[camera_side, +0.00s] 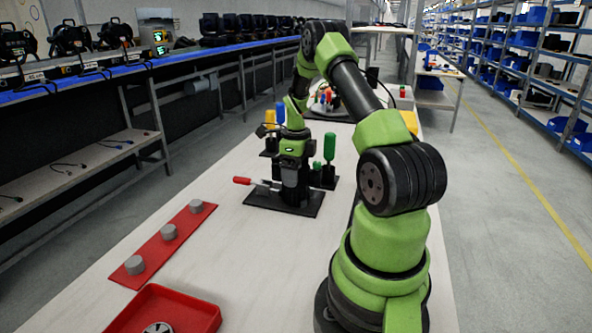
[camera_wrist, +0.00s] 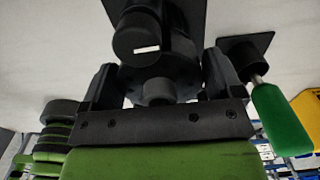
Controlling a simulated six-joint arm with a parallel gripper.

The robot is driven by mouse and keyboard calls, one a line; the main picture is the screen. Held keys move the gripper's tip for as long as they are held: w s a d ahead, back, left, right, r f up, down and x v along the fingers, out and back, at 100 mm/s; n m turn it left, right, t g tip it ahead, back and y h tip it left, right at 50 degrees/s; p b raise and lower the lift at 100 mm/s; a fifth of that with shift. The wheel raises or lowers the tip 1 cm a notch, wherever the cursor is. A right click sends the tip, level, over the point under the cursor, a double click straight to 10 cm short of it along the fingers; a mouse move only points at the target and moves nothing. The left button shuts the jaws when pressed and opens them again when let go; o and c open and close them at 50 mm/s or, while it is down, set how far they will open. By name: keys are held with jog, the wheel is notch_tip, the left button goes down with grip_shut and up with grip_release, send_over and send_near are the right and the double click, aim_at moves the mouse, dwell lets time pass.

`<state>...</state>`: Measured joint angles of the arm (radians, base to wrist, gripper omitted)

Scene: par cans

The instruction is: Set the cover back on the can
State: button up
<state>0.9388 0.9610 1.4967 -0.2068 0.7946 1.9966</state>
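In the side view a dark can (camera_side: 294,190) stands on a black base plate (camera_side: 268,203) in the middle of the bench. My gripper (camera_side: 293,165) is directly above it, pointing down, and its dark fingers blend with the can. In the wrist view my gripper's fingers (camera_wrist: 160,75) stand wide apart, with a dark round body (camera_wrist: 157,90) between them. I cannot tell whether that is the cover or whether the fingers touch it. A black cylinder with a white mark (camera_wrist: 140,45) lies just beyond, over the plate. No separate cover can be made out.
A red-handled tool (camera_side: 242,181) sticks out left of the can. A green-handled tool (camera_side: 330,148) stands upright behind it, at right in the wrist view (camera_wrist: 280,120). A red mat (camera_side: 153,250) with three grey cylinders and a red tray (camera_side: 192,306) lie front left. Bare bench separates them.

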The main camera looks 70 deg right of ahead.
jog(key=shift+o, duration=1.3)
